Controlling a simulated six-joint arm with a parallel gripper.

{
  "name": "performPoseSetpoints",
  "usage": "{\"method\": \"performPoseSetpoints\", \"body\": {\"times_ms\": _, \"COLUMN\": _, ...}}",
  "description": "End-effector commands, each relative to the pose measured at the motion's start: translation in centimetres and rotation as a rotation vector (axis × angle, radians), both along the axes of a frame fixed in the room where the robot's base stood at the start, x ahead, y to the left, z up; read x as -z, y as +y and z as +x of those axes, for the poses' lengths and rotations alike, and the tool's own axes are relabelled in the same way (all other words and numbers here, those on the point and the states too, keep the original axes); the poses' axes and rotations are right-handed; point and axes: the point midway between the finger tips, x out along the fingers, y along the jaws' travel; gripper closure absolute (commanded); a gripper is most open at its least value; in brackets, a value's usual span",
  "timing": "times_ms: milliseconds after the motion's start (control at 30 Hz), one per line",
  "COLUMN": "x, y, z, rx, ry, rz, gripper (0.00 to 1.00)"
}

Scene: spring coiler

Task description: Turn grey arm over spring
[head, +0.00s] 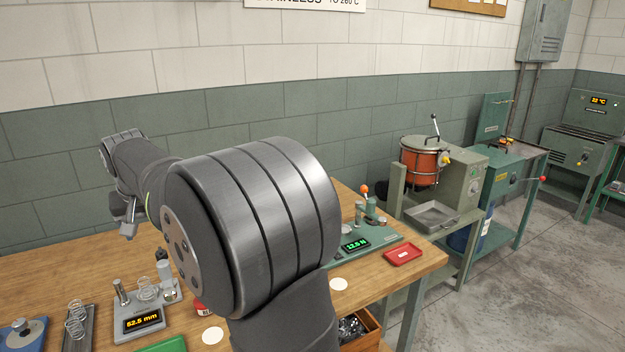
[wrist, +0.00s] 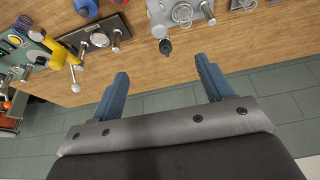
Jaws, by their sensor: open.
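In the head view my arm hides much of the bench.
A dark plate (wrist: 86,47) with a round part and a green tester (wrist: 17,62) lie along the bench. A red tray (head: 403,253) is at right.

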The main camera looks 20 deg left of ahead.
Motion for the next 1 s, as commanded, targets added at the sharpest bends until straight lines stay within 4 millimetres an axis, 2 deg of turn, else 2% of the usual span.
{"method": "performPoseSetpoints", "body": {"times_ms": 33, "x": 0.0, "y": 1.0, "z": 0.5, "rx": 0.023, "ry": 0.001, "rz": -0.002, "gripper": 0.37}}
{"method": "performPoseSetpoints", "body": {"times_ms": 100, "x": -0.3, "y": 2.3, "z": 1.3, "rx": 0.068, "ry": 0.0, "rz": -0.003, "gripper": 0.5}}
{"method": "performPoseSetpoints", "body": {"times_ms": 300, "x": -0.8, "y": 4.6, "z": 2.8, "rx": 0.163, "ry": -0.001, "rz": -0.003, "gripper": 0.5}}
{"method": "performPoseSetpoints", "body": {"times_ms": 467, "x": 0.3, "y": 5.0, "z": 3.3, "rx": 0.175, "ry": -0.002, "rz": -0.004, "gripper": 0.5}}
{"method": "performPoseSetpoints", "body": {"times_ms": 1000, "x": 10.8, "y": 7.3, "z": 6.9, "rx": 0.173, "ry": 0.0, "rz": -0.005, "gripper": 0.5}}
